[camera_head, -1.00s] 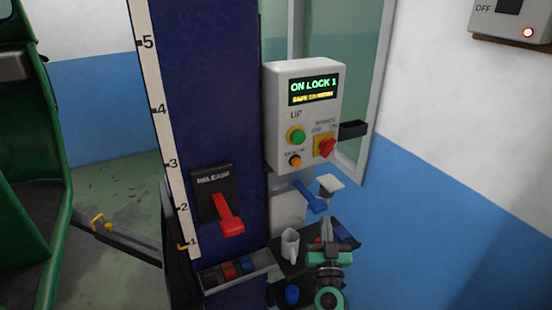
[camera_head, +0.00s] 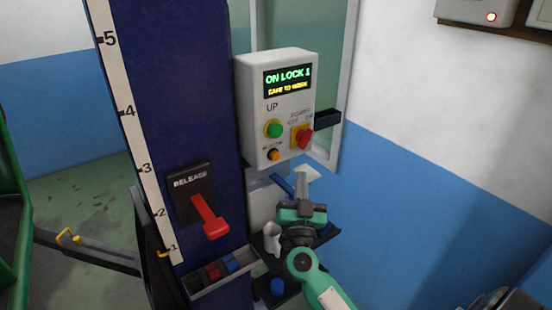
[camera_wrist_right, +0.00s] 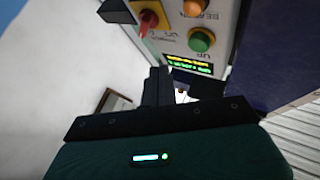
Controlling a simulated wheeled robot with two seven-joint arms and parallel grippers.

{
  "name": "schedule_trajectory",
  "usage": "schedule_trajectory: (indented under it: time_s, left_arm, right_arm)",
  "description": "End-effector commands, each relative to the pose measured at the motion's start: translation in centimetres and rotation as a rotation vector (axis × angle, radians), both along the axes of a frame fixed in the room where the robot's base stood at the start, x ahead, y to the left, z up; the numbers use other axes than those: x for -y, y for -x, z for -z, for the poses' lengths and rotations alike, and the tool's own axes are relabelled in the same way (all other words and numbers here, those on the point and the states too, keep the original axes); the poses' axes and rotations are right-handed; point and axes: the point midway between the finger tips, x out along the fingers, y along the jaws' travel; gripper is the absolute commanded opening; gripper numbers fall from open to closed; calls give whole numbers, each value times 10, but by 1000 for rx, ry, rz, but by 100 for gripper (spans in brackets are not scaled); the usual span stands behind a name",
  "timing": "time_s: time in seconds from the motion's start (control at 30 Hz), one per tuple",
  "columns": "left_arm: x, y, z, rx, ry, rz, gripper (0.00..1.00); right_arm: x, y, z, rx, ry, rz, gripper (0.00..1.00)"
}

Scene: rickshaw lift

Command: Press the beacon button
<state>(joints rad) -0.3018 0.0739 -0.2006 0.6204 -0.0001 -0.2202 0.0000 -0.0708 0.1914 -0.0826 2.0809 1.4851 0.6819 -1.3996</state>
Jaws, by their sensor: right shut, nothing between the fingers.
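The beacon button is a small orange button (camera_head: 273,155) low on the left of a pale grey control box (camera_head: 250,115). In the right wrist view the orange button (camera_wrist_right: 194,9) is at the top edge, beside the word BEACON. The green UP button (camera_head: 273,128) is above it, and a red rotary knob (camera_head: 305,139) on a yellow plate is to its right. My right gripper (camera_head: 302,180) is shut and empty, below and to the right of the orange button, apart from it in the picture. It also shows in the right wrist view (camera_wrist_right: 157,82). My left gripper is out of view.
The box screen (camera_head: 288,81) reads ON LOCK 1. A red release lever (camera_head: 209,217) is on the blue post (camera_head: 190,100). A blue lever (camera_head: 282,184), a pale mug (camera_head: 272,238) and a tray of coloured items (camera_head: 222,270) are below the box.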

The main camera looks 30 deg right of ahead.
Motion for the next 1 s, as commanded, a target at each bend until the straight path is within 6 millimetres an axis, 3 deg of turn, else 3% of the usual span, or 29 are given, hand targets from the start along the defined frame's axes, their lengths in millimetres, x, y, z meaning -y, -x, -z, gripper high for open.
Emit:
schedule_trajectory:
  time_s: [0.33, 0.5, 1.0]
  left_arm:
    - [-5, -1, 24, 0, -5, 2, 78]
    - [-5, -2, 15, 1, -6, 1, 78]
    - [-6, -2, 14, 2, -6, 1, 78]
  right_arm:
    - [-4, -49, 2, 3, -2, 0, 0]
    - [-5, -66, -1, 0, -1, 1, 0]
    - [-6, -75, 0, 0, 0, -1, 0]
